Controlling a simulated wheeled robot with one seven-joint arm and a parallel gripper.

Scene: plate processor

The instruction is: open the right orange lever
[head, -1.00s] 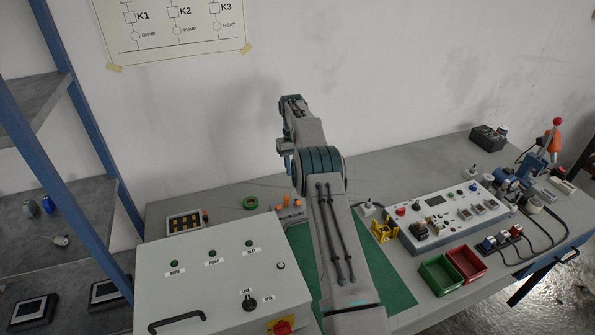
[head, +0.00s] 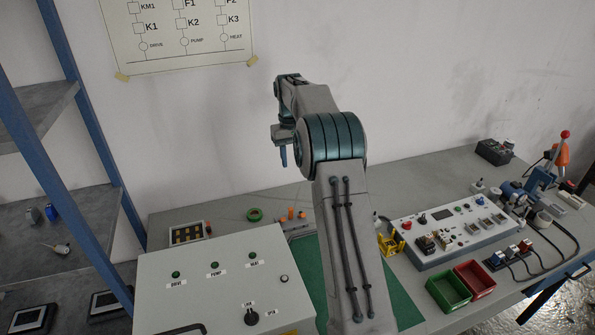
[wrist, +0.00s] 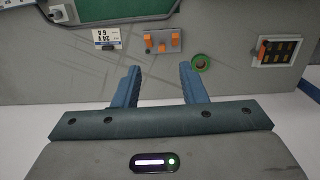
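A small grey block with several orange levers (wrist: 162,41) lies on the bench in the wrist view, above and beyond my fingertips. Its levers stand at differing heights; the outer two look raised and the middle one lower. In the head view the orange pieces (head: 291,214) show small, left of my arm and partly crowded together. I cannot tell which lever counts as the right one, as the two views face opposite ways. My gripper (wrist: 160,68) is open and empty, apart from the block. In the head view my gripper (head: 283,156) hangs above the bench's back part.
A green ring (wrist: 201,55) lies beside the block. A labelled white box (wrist: 106,38) and a tray of dark-yellow pieces (wrist: 281,49) flank it. A grey control box (head: 225,270) stands at front left. A white panel (head: 455,228) and red and green bins (head: 448,291) are right.

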